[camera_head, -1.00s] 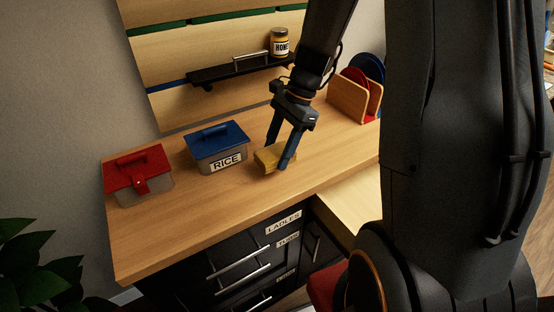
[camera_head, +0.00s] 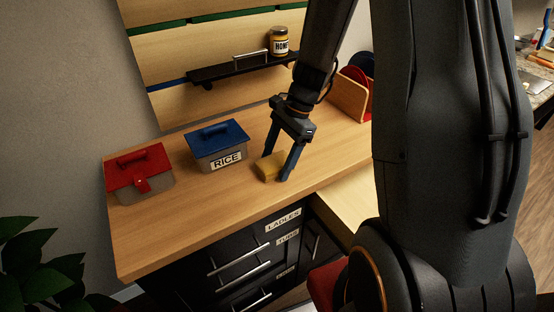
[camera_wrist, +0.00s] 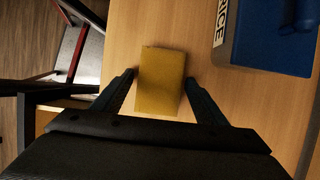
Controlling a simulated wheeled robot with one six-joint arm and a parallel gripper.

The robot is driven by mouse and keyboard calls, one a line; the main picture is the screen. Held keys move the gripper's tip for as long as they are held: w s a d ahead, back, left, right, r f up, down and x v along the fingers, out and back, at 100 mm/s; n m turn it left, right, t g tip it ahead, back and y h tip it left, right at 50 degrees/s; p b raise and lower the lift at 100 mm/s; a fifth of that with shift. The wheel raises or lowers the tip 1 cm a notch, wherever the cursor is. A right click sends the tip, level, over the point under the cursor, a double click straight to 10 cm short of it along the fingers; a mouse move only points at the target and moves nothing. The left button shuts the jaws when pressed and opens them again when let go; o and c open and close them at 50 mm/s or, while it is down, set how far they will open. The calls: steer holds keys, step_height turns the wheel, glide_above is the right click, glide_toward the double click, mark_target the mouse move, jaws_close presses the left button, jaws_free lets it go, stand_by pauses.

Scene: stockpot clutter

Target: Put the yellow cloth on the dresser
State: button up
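The yellow cloth (camera_head: 269,167) is a small folded block on the wooden top of the dresser (camera_head: 195,209), right of the rice box. It also shows in the wrist view (camera_wrist: 162,80), between my fingers. My gripper (camera_head: 276,167) points down over it, and its fingers (camera_wrist: 159,77) are spread to either side. A narrow strip of wood shows between the cloth and each fingertip, so it is not clamped. In the head view the right finger stands close to the cloth's right end.
The blue-lidded rice box (camera_head: 219,150) and a red-lidded box (camera_head: 140,175) stand to the left. A shelf with a honey jar (camera_head: 280,42) hangs behind. A rack with boards (camera_head: 349,96) stands at the back right. The front left of the top is clear.

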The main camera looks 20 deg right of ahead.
steer(key=shift+s, duration=0.1)
steer(key=b+v, duration=0.3)
steer(key=v, duration=0.9)
steer(key=s+a+f+n+h, duration=0.1)
steer(key=s+f+n, duration=0.1)
steer(key=n, duration=0.3)
steer(key=s+a+f+n+t+h, duration=0.1)
steer(key=s+a+f+n+h, duration=0.1)
steer(key=s+n, duration=0.2)
steer(key=s+a+f+n+t+h, duration=0.1)
steer(key=s+a+f+n, duration=0.1)
steer(key=s+n, duration=0.2)
steer(key=shift+a+n, duration=0.2)
steer(key=shift+n, duration=1.2)
steer(key=shift+w, duration=0.1)
steer(key=shift+f+b, duration=0.5)
steer(key=shift+f, duration=0.15)
